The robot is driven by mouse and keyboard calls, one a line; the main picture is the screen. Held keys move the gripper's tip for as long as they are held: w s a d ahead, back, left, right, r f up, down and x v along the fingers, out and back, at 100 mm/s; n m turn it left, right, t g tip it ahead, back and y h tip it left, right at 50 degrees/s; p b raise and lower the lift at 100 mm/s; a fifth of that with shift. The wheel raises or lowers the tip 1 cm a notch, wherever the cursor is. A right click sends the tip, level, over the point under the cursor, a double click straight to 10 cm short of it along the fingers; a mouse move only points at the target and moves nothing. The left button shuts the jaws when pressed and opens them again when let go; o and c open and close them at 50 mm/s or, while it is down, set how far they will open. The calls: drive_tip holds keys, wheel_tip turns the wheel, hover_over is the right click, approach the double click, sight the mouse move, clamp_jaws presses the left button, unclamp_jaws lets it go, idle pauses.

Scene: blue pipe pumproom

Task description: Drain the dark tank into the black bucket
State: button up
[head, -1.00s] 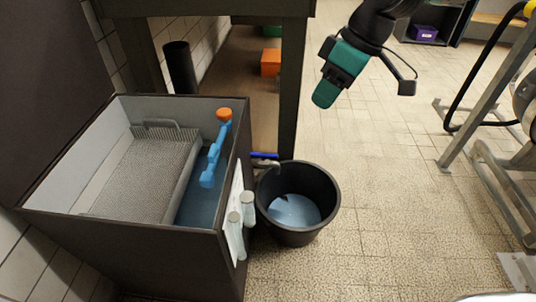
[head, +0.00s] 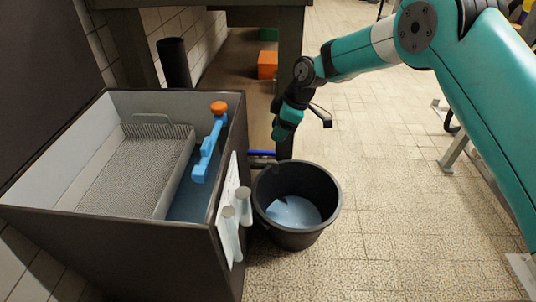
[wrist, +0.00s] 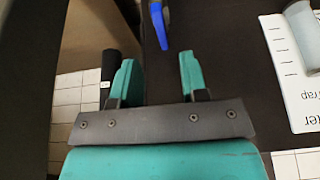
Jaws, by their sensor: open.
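The dark tank (head: 120,232) stands at the left with its top open. Blue liquid (head: 190,202) and a light blue float arm with an orange cap (head: 212,140) show inside it. A blue valve lever (head: 262,153) sits at the tank's right side, just above the black bucket's far rim; it also shows at the top of the wrist view (wrist: 159,22). The black bucket (head: 298,236) stands on the floor against the tank, with pale blue liquid in it. My gripper (head: 284,128) is open and empty, above and right of the lever. Its fingers are apart in the wrist view (wrist: 158,76).
A perforated basket (head: 135,172) sits inside the tank. A dark table leg (head: 288,80) stands just behind the gripper. An orange box (head: 267,65) lies under the table. Floor right of the bucket is clear.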

sight(266, 151)
drive_tip(key=b+x, duration=0.3)
drive_tip(key=x, duration=0.5)
drive_tip(key=shift+c, duration=0.4)
clamp_jaws()
